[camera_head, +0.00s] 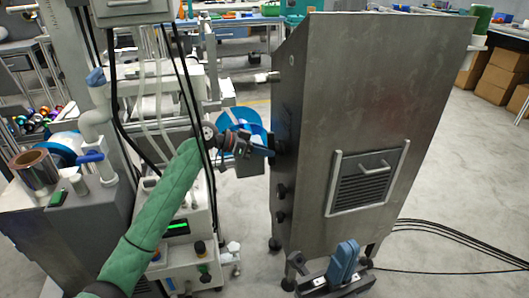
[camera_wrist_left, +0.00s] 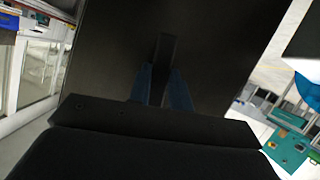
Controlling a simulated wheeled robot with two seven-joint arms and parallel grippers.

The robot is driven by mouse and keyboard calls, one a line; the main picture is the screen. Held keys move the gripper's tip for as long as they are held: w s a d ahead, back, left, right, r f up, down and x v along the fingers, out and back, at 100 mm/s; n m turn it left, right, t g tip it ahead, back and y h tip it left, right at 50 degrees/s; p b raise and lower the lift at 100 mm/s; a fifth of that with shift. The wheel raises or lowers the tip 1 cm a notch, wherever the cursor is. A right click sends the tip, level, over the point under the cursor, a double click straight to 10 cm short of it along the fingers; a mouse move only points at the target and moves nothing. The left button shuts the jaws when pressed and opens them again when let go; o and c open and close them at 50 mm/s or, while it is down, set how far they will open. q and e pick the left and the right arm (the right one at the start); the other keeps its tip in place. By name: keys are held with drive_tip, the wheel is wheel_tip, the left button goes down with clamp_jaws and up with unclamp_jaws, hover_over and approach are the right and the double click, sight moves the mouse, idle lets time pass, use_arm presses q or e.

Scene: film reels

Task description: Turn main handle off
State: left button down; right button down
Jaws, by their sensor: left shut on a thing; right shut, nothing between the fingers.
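The main handle is a dark lever on the left side face of the tall steel cabinet (camera_head: 370,100). In the head view it is mostly hidden by my gripper. In the left wrist view the black handle (camera_wrist_left: 164,55) stands upright in the picture between the two blue fingers. My left gripper (camera_head: 268,151) is shut on the handle, and it also shows in the left wrist view (camera_wrist_left: 162,88). My right gripper (camera_head: 347,254) is shut and empty, low in front of the cabinet's foot.
Left of the cabinet stands a machine with hoses and a green-lit display (camera_head: 177,227). A blue reel (camera_head: 240,119) is behind my left gripper. Black cables (camera_head: 450,237) lie on the floor at right. Cardboard boxes (camera_head: 500,75) stand at the back right.

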use_arm(q)
drive_tip(key=shift+m+t, duration=0.5)
drive_tip(key=shift+m, duration=0.2)
idle(0.3)
drive_tip(key=c, duration=1.3)
unclamp_jaws()
drive_tip(key=shift+a, duration=0.1)
drive_tip(key=shift+p+v, duration=0.3)
drive_tip(key=shift+v, duration=3.55)
drive_tip(key=shift+r, duration=0.15)
